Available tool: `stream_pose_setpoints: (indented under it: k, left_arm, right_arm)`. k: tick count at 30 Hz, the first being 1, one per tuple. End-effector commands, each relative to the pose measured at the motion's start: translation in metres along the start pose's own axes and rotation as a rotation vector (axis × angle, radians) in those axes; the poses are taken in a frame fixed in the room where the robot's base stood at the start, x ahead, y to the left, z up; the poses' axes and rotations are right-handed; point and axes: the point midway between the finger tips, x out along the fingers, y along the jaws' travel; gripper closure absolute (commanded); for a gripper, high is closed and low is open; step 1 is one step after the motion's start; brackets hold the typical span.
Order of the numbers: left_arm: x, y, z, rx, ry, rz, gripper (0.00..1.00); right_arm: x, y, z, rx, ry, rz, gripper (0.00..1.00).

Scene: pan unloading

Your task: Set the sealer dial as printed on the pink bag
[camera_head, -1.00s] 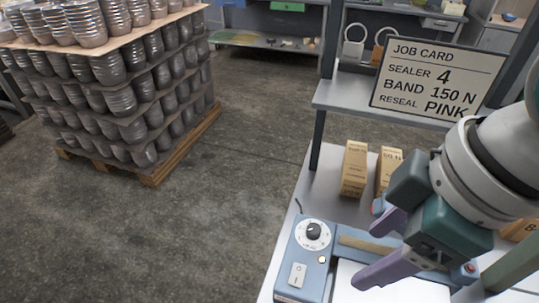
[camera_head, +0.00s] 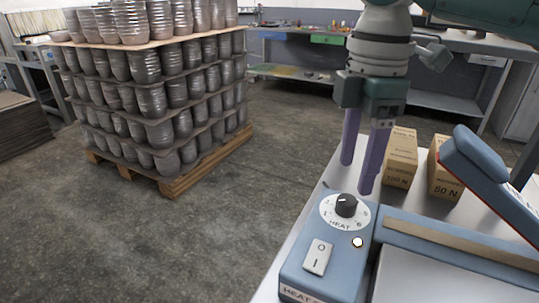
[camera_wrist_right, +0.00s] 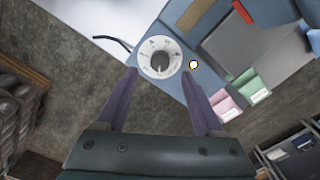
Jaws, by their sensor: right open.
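The blue sealer (camera_head: 325,262) stands on the bench at lower right of the head view. Its dial (camera_head: 345,206) is a white numbered disc with a black knob, marked HEAT; it also shows in the wrist view (camera_wrist_right: 160,62). I cannot read the knob's setting surely. My right gripper (camera_head: 357,174) is open, its purple fingers pointing down just behind and above the dial. In the wrist view its fingertips flank the dial. A small pink packet (camera_wrist_right: 228,108) shows in the wrist view; its print is too small to read. My left gripper is not in view.
Two cardboard boxes (camera_head: 400,157) stand behind the sealer, the right one reading 50 N. The sealer's raised blue arm (camera_head: 473,154) is at right. A rocker switch (camera_head: 317,257) and a lit round lamp (camera_head: 357,242) are near the dial. A pallet of metal cups stands at left.

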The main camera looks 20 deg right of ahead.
Motion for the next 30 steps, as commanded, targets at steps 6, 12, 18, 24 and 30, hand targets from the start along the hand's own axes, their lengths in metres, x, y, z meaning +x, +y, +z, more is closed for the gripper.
stream_pose_setpoints:
  k: [6, 12, 18, 24, 30]
  left_arm:
    - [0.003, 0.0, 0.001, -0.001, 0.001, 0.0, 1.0]
    - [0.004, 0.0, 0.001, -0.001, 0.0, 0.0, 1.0]
    - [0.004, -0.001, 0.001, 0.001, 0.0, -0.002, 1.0]
    - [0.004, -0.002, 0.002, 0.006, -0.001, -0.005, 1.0]
    - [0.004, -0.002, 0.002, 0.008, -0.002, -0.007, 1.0]
  right_arm:
    - [0.04, -0.001, 0.0, 0.0, -0.001, -0.002, 0.31]
    - [0.057, -0.001, 0.0, -0.001, -0.001, -0.001, 0.31]
    - [0.058, 0.0, 0.0, -0.001, 0.0, 0.001, 0.31]
    - [0.058, 0.0, 0.0, -0.001, 0.0, 0.001, 0.45]
    - [0.057, 0.0, 0.0, -0.001, 0.0, 0.001, 0.68]
